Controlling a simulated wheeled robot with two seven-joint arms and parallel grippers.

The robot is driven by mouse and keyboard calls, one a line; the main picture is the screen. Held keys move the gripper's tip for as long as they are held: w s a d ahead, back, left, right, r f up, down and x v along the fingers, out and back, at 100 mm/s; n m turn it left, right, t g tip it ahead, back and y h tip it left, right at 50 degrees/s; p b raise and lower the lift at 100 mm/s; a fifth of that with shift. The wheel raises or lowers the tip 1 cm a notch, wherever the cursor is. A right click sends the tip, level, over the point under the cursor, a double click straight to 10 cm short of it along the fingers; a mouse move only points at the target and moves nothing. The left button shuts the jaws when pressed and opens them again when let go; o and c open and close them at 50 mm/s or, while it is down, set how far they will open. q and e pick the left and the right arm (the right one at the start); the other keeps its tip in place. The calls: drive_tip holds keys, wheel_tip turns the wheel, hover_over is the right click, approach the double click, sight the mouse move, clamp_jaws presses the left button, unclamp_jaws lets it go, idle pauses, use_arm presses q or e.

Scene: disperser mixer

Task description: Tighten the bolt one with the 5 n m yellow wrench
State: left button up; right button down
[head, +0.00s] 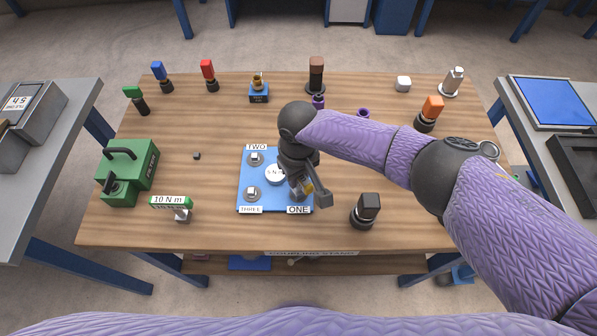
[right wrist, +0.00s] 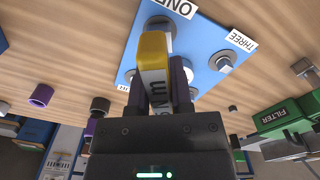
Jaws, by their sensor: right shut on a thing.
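The blue plate (head: 243,180) lies on the wooden table, with labels TWO, THREE and ONE (head: 299,210) at its corners. My right gripper (head: 303,190) is over the ONE corner, shut on the yellow wrench (head: 307,186). In the right wrist view the wrench (right wrist: 153,52) has a yellow end and a white label, gripped between both fingers (right wrist: 160,80). Bolt one (right wrist: 160,24) shows there beside its label, partly behind the wrench's yellow end. I cannot tell if they touch. In the head view my gripper hides bolt one. My left gripper is not in view.
Bolts two (head: 255,158) and three (head: 252,192) stand on the plate around a white round part (head: 273,174). A 10 N m tool (head: 182,214) and green filter box (head: 128,170) are left. A black-topped tool (head: 367,208) stands right. Other coloured tools line the back.

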drive_tip(key=shift+s, duration=0.1)
drive_tip(key=shift+m+p, duration=0.5)
drive_tip(key=shift+m, duration=0.2)
drive_tip(key=m+p, duration=0.1)
drive_tip(key=m, duration=0.2)
drive_tip(key=shift+p, duration=0.3)
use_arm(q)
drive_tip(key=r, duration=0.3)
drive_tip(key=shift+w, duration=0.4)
use_arm(e)
drive_tip(key=shift+f+m, duration=0.15)
drive_tip(key=shift+m, duration=0.55)
